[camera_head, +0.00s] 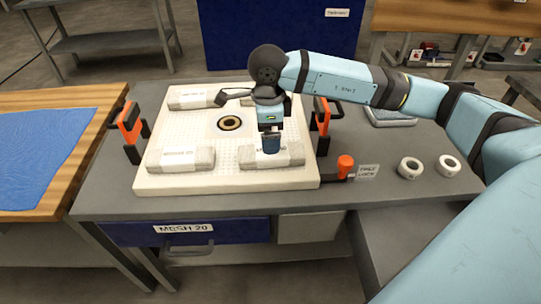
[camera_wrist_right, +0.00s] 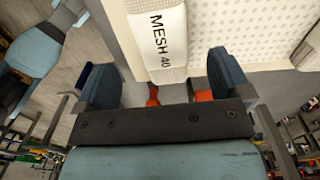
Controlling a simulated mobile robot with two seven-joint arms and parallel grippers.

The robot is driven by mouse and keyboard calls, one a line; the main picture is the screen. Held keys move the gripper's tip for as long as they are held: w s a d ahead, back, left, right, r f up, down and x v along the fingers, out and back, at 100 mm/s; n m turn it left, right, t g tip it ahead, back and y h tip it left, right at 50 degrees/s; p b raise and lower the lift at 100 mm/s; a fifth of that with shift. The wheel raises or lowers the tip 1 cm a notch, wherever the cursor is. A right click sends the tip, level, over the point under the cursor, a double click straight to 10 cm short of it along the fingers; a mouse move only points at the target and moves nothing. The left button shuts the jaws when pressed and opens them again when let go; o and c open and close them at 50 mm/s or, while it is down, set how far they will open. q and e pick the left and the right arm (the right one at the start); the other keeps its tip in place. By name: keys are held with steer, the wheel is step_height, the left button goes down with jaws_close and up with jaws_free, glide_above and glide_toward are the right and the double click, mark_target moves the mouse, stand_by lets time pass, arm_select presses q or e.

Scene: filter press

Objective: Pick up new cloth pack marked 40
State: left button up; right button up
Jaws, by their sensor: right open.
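The cloth pack marked MESH 40 (camera_wrist_right: 158,38) is a pale rectangular bundle. In the head view this pack (camera_head: 289,154) lies at the front right of a white perforated plate (camera_head: 230,182), partly hidden by my gripper. My right gripper (camera_head: 270,146) points down over the pack's middle. In the right wrist view its two blue fingers (camera_wrist_right: 163,72) are spread, with the pack's lettered face beyond and between them. I cannot tell whether the fingers touch it. My left gripper is not in view.
Similar packs lie at the plate's front left (camera_head: 180,159) and back left (camera_head: 190,97). A dark-ringed hole (camera_head: 230,123) is in the plate's middle. Orange clamps stand at the left (camera_head: 130,122) and right (camera_head: 322,117). Two white rolls (camera_head: 410,168) sit on the right tabletop.

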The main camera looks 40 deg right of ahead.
step_height(320, 180, down, 7)
steer(key=shift+w+a+r+b, duration=0.15)
steer(key=shift+r+b, duration=0.05)
steer(key=shift+b, duration=0.1)
steer(key=c, duration=1)
